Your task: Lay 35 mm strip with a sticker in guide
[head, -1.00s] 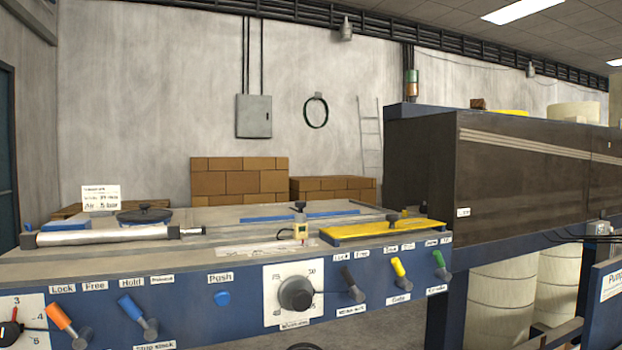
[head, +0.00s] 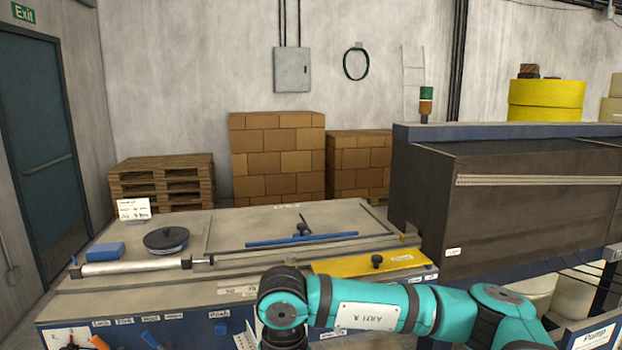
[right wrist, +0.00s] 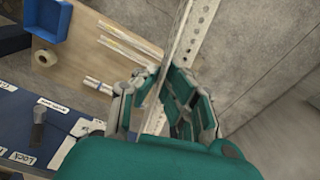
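My right arm (head: 370,303) comes in from the right across the front of the machine in the head view. Thin clear strips (right wrist: 128,41) lie on this board, left of the fingers. I cannot tell whether one bears a sticker. The machine top (head: 225,235) carries a yellow plate (head: 350,267). I cannot make out the guide for certain. My left gripper is not in view.
A blue tray (right wrist: 48,18) sits at the board's corner. The machine also carries a silver roller (head: 130,267), a dark disc (head: 166,239), a blue block (head: 97,252) and a blue bar (head: 302,239). A tall dark housing (head: 530,205) stands on the right.

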